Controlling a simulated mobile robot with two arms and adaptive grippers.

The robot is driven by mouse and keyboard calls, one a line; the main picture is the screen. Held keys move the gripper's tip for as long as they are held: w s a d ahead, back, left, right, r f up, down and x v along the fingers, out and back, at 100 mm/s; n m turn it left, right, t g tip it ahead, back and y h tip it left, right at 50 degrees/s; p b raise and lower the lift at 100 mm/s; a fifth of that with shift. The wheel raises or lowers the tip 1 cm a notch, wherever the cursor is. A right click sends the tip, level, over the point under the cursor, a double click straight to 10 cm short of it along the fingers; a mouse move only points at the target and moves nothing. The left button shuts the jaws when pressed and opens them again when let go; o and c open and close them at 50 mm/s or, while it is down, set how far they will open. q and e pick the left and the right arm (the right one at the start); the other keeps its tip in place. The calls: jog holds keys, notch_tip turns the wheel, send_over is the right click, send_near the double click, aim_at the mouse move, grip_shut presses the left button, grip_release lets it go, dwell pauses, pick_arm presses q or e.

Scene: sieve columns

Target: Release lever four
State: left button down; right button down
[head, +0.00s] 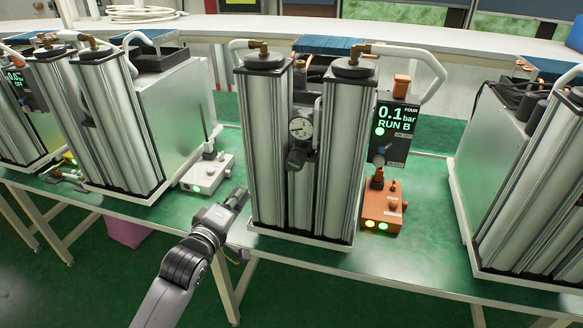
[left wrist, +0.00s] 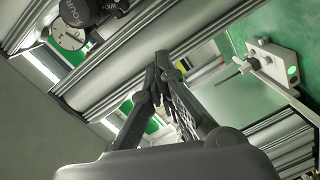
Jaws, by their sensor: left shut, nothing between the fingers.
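The middle sieve column unit (head: 300,150) carries a display (head: 391,130) reading FOUR, 0.1 bar, RUN B. Below the display is an orange box (head: 382,208) with small levers or knobs and lit lamps. Left of the unit stands a white box (head: 207,173) with a thin upright rod and a green lamp; it also shows in the left wrist view (left wrist: 272,60). I cannot tell which part is lever four. My left gripper (head: 238,197) is shut and empty, just left of the columns and in front of the white box. Its fingers (left wrist: 163,75) meet in the left wrist view.
A round gauge (head: 300,127) sits between the middle columns. Other column units stand left (head: 118,120) and right (head: 530,180). The green bench top (head: 420,250) is clear at the front. A pink bin (head: 125,232) is under the bench.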

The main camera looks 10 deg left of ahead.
pick_arm(q)
jog(key=r, duration=0.3)
jog(key=shift+s+d+r+n+t, duration=0.2)
jog(key=shift+d+r+n+t, duration=0.05)
jog(key=shift+d+n+t, duration=0.1)
jog(key=w+p, duration=0.1)
jog(key=w, duration=0.2)
jog(key=w+p, duration=0.1)
jog(key=w, duration=0.2)
jog(key=w+p, duration=0.1)
jog(key=w, duration=0.2)
jog(key=shift+w+d, duration=0.3)
jog(key=shift+d, duration=0.1)
jog(key=d, duration=0.1)
jog(key=d+p, duration=0.1)
jog(key=w+d+f, duration=0.1)
jog(key=shift+f, duration=0.1)
jog(key=shift+d+f+p, duration=0.1)
jog(key=shift+d+p, duration=0.25)
jog(key=shift+d, duration=0.1)
jog(key=shift+f, duration=0.1)
jog(key=shift+a, duration=0.1)
